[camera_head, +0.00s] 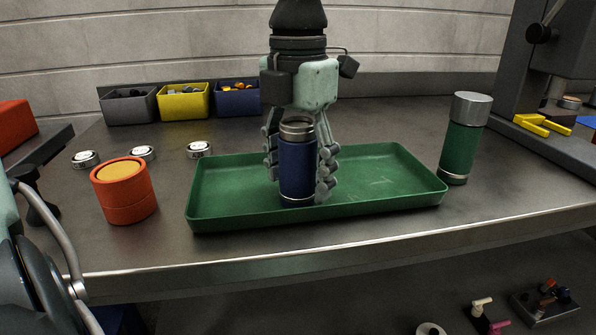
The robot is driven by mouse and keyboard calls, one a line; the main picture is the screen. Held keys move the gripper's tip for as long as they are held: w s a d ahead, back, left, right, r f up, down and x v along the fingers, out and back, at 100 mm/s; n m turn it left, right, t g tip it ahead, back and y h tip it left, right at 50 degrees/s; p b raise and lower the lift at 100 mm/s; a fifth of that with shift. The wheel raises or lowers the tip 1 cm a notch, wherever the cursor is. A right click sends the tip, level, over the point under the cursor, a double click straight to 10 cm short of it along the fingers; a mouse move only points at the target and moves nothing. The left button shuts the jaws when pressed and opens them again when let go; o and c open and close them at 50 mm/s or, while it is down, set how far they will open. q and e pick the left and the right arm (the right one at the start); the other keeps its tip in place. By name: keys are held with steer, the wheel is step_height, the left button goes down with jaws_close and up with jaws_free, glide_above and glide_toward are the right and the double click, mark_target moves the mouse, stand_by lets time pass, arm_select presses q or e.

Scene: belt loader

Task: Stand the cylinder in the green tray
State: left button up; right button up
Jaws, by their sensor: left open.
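A dark blue cylinder (298,168) with metal bands stands upright in the green tray (400,190), a little left of the tray's middle. Its foot appears to rest on the tray floor. My left gripper (298,170) points straight down from above, with its open fingers on either side of the cylinder. Whether a finger touches the cylinder I cannot tell. The gripper hides part of the tray behind it. My right gripper is not in view.
A green cylinder with a metal top (460,145) stands just right of the tray. An orange canister (125,192) stands to its left, near several small metal discs (142,153). Grey (130,107), yellow (184,103) and blue (237,101) bins line the back. A dark machine frame (512,70) is at the right.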

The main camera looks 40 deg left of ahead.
mark_target(298, 126)
arm_select(q)
step_height(298, 126, up, 11)
steer(key=shift+r+p, duration=0.1)
steer(key=shift+p, duration=0.25)
steer(key=shift+r, duration=0.5)
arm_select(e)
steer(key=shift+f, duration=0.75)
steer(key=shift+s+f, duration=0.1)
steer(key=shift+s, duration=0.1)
